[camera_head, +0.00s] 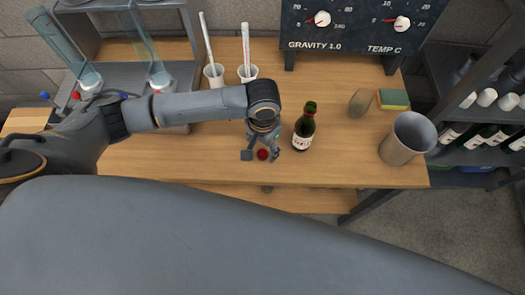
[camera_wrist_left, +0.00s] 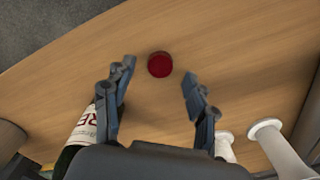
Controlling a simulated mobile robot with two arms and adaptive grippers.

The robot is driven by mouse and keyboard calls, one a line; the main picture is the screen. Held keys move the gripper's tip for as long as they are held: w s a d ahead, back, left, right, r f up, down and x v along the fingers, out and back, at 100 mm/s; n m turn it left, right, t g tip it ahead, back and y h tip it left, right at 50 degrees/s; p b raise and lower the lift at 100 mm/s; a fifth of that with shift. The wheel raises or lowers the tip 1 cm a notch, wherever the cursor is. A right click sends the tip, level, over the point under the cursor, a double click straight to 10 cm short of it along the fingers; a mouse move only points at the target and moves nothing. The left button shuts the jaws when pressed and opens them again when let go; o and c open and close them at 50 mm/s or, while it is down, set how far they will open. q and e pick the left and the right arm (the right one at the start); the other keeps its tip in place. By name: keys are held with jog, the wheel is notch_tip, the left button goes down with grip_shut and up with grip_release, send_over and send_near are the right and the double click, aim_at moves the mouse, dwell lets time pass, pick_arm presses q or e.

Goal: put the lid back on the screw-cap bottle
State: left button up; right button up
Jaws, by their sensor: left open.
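The red lid (camera_head: 262,155) lies on the wooden table near its front edge. It also shows in the left wrist view (camera_wrist_left: 160,64), lying on bare wood just beyond my fingertips. My left gripper (camera_head: 262,154) is open above the lid; in the left wrist view (camera_wrist_left: 157,82) its two fingers are spread apart with nothing between them. The green bottle (camera_head: 303,130) with a white label stands upright just right of the gripper in the head view. Its label shows beside one finger in the left wrist view (camera_wrist_left: 84,128). My right gripper is not in view.
A metal beaker (camera_head: 406,140), a green-yellow sponge (camera_head: 393,99) and a brownish rounded object (camera_head: 360,103) are at the table's right. White cylinders (camera_head: 215,75) and a gauge panel (camera_head: 352,28) stand behind. A bottle rack (camera_head: 490,120) is far right.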

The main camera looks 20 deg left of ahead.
pick_arm(q)
jog(key=shift+f, duration=0.95)
jog(key=c, duration=0.8)
jog(key=shift+r, duration=0.2)
